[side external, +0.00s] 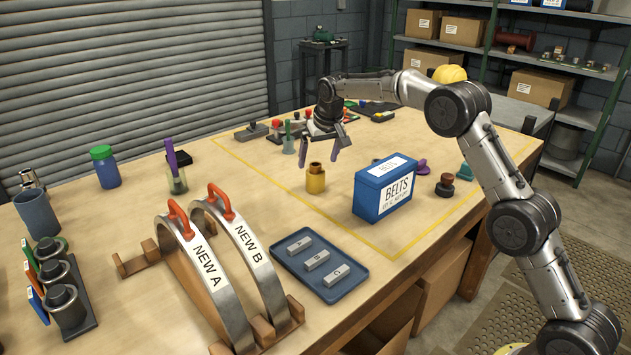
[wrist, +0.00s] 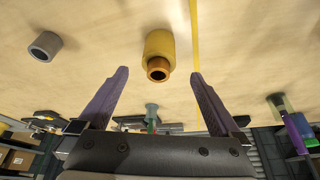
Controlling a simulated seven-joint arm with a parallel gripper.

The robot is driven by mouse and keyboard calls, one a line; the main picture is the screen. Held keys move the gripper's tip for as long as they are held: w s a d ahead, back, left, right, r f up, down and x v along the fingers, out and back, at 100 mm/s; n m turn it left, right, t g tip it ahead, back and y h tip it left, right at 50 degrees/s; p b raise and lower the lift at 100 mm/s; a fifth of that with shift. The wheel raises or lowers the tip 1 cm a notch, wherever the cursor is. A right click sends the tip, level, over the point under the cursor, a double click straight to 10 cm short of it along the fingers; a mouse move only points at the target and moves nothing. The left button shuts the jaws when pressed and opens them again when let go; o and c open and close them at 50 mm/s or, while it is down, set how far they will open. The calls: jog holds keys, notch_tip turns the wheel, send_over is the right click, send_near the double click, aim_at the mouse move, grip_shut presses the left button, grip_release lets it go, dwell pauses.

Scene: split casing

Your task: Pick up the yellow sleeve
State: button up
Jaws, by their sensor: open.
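The yellow sleeve (side external: 315,183) stands upright on the wooden table, near the yellow line, with a brown-orange narrower collar on its top. In the wrist view the sleeve (wrist: 160,46) shows between and beyond the fingertips, its collar end towards me. My gripper (side external: 322,151) is above the table, over and just behind the sleeve in the side view. Its two purple-grey fingers are apart and nothing is between them; they also show in the wrist view (wrist: 158,72). No contact with the sleeve shows.
A blue BELTS box (side external: 384,188) stands just right of the sleeve. A blue tray (side external: 320,265) with grey blocks and two metal arches (side external: 213,264) are in front. A grey cylinder (wrist: 45,46) shows left in the wrist view. Small parts stand behind the gripper.

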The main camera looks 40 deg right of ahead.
aim_at(317, 165)
jog(key=shift+x, duration=3.6)
jog(key=shift+s, duration=0.1)
grip_shut()
jog(key=shift+d+r, duration=0.1)
jog(key=shift+r, duration=0.2)
